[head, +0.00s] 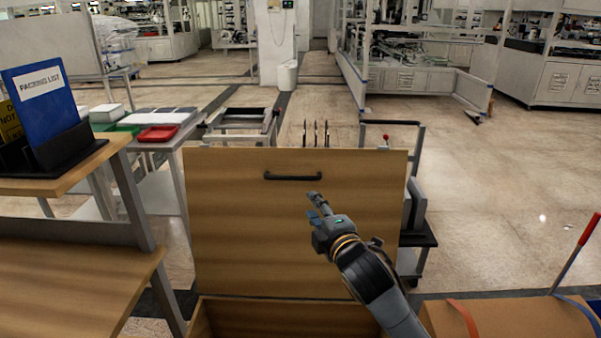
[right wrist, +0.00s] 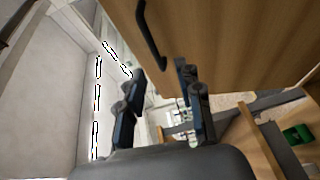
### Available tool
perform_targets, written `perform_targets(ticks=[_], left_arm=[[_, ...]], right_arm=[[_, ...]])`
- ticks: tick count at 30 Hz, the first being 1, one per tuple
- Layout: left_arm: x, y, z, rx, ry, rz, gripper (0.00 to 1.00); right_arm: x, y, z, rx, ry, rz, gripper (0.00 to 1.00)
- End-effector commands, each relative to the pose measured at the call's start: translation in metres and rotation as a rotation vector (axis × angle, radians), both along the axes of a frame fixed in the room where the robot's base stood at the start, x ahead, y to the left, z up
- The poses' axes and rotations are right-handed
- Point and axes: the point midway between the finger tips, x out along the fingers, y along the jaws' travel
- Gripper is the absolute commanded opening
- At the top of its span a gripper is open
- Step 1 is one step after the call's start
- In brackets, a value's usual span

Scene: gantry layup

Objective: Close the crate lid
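The crate lid (head: 235,225) is a wooden panel standing upright, open, at the back of the crate (head: 285,318). A black bar handle (head: 293,177) is fixed near its top edge. My right gripper (head: 316,204) is in front of the lid in the head view, just below and right of the handle. In the right wrist view, the fingers of my right gripper (right wrist: 161,88) are apart with nothing between them. The handle (right wrist: 151,36) and lid (right wrist: 230,40) show beyond them. I cannot tell whether the gripper touches the lid. My left gripper is not in view.
A wooden bench (head: 75,285) with a blue packing list board (head: 42,108) stands at left. A red tray (head: 158,133) lies on a table behind it. A brown box (head: 505,318) is at lower right. Open floor (head: 500,200) lies to the right.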

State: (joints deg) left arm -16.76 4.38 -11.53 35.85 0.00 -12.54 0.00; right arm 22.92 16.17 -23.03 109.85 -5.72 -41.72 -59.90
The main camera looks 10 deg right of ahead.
Motion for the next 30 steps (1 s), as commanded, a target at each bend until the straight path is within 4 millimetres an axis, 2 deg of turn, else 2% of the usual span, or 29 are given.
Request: perform_targets(ticks=[2,5,12,21,30], left_arm=[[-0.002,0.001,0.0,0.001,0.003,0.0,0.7],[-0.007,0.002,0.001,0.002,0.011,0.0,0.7],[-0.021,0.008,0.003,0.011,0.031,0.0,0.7],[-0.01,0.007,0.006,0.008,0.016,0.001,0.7],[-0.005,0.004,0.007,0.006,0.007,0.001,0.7]], right_arm=[[0.006,0.002,0.007,-0.021,-0.023,0.007,0.36],[0.015,0.004,0.008,-0.025,-0.026,0.007,0.36],[0.057,0.012,0.006,-0.022,-0.023,0.006,0.36],[0.107,0.022,0.004,-0.021,-0.024,0.007,0.36],[0.135,0.027,0.001,-0.022,-0.022,0.006,0.36]])
